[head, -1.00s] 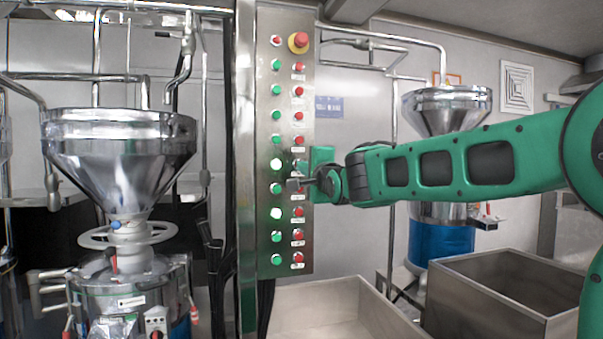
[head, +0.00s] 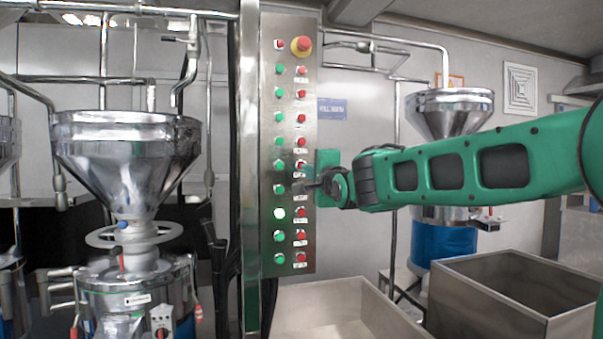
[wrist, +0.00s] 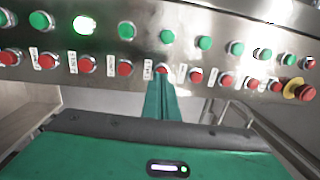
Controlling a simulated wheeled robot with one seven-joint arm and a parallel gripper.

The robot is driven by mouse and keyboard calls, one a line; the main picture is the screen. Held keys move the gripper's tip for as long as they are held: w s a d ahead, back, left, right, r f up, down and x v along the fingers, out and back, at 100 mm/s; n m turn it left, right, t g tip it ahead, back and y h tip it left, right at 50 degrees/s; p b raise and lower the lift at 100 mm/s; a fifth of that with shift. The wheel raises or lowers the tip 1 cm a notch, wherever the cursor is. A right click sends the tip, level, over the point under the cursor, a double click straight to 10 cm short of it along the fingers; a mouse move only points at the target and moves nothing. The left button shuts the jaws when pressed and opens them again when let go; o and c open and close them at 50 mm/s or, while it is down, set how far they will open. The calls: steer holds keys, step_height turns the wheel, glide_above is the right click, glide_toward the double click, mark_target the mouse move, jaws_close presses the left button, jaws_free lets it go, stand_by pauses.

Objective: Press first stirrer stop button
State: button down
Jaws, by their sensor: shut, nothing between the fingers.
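The steel control panel (head: 288,120) stands upright in the middle of the head view, with a green button column and a red button column. One green button (head: 279,213) is lit; it also glows in the wrist view (wrist: 84,25). The green button above it by two (head: 279,165) is unlit. My gripper (wrist: 163,82) is shut and empty, its tips at the red button (wrist: 162,70) beside that unlit green one. The tips cover the button's lower edge; I cannot tell whether they touch it. In the head view my gripper (head: 306,178) partly hides the red column.
A red emergency button (head: 301,45) on a yellow base tops the panel. A steel hopper grinder (head: 125,150) stands left, another (head: 447,110) at the back right. Open steel bins (head: 500,285) stand low at right.

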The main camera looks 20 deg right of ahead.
steer(key=s, duration=1)
steer(key=shift+s+d+f, duration=0.2)
steer(key=shift+d, duration=0.1)
steer(key=s+d+f+n+g+h, duration=0.1)
steer(key=s+d+f+n+g, duration=0.25)
steer(key=f, duration=0.55)
steer(key=s+d+f+g+h, duration=0.25)
steer(key=s+d+f, duration=0.25)
steer(key=d+f, duration=0.25)
steer(key=s+d+f+n+g, duration=0.2)
steer(key=s+d+f+g, duration=0.25)
steer(key=f, duration=0.45)
steer(key=s+f+n+g+y, duration=0.1)
steer(key=s+f+g, duration=0.2)
steer(key=s, duration=0.5)
steer(key=s+f+n+g, duration=0.2)
steer(key=s+f, duration=0.4)
steer(key=s, duration=0.3)
steer(key=s+f+n+g+y, duration=0.1)
steer(key=s+f+n+g, duration=0.1)
steer(key=s+f, duration=0.3)
steer(key=s+g, duration=0.1)
steer(key=s, duration=0.2)
steer(key=shift+s+d+f+g+y, duration=0.15)
steer(key=shift+s+d+g+y, duration=0.15)
steer(key=shift+s+g+y, duration=0.05)
steer(key=shift+n, duration=0.25)
